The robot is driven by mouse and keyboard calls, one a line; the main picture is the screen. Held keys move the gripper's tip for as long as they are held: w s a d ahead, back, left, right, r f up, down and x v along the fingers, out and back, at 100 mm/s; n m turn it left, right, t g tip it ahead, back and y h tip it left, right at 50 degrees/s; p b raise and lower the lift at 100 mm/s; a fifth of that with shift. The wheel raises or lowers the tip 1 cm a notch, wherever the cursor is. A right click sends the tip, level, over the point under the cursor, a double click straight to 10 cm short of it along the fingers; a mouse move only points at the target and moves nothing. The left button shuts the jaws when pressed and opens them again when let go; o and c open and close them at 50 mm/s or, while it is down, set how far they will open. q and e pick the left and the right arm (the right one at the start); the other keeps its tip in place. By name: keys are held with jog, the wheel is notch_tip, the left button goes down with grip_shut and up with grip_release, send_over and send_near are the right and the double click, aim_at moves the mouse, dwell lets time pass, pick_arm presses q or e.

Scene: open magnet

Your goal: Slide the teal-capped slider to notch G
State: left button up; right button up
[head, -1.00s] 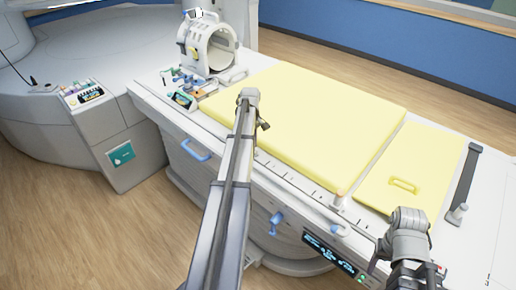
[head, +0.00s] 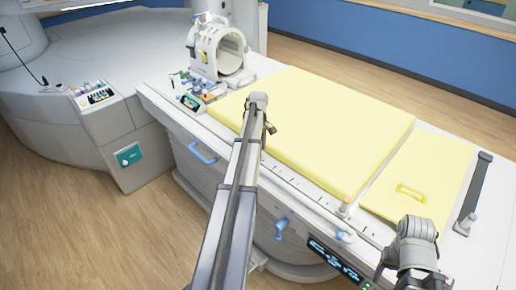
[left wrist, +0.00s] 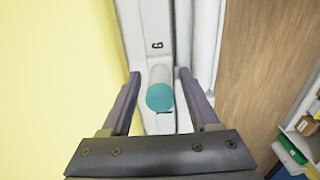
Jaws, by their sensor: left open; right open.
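The teal-capped slider (left wrist: 160,95) stands on a pale rail in the left wrist view, its round cap facing the camera. The letter G (left wrist: 157,45) is printed on the rail beyond the slider. My left gripper (left wrist: 162,90) is open, with one finger on each side of the slider and a gap showing on both sides. In the head view my left arm reaches to the edge of the yellow pad (head: 310,120), and I cannot make out the teal cap there. My right gripper (head: 415,268) is open at the lower right, its fingertips not clear.
The scanner couch carries a white ring-shaped coil (head: 217,52) and small items at its far left end. Another knob (head: 344,206) stands on the couch edge, near a display panel (head: 335,262). A blue handle (head: 202,153) projects from the couch side. Wooden floor lies left.

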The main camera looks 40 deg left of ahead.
pick_arm(q)
jog(key=shift+r+p, duration=3.85)
jog(key=shift+r, duration=0.1)
jog(key=shift+f, duration=0.1)
jog(key=s+d+m, duration=0.3)
jog(key=d+m, duration=0.2)
jog(key=d, duration=0.8)
jog(key=s+d+m, duration=0.3)
jog(key=d+m, duration=0.1)
jog(key=d, duration=0.9)
jog(key=s+d+m, duration=0.3)
jog(key=d+m, duration=0.2)
jog(key=d, duration=0.8)
jog(key=shift+f+m+y+b, duration=0.15)
jog(key=shift+m+y+b, duration=0.15)
jog(key=shift+y, duration=0.1)
jog(key=s+d+m, duration=0.6)
jog(key=s+d, duration=0.3)
jog(key=shift+d, duration=0.15)
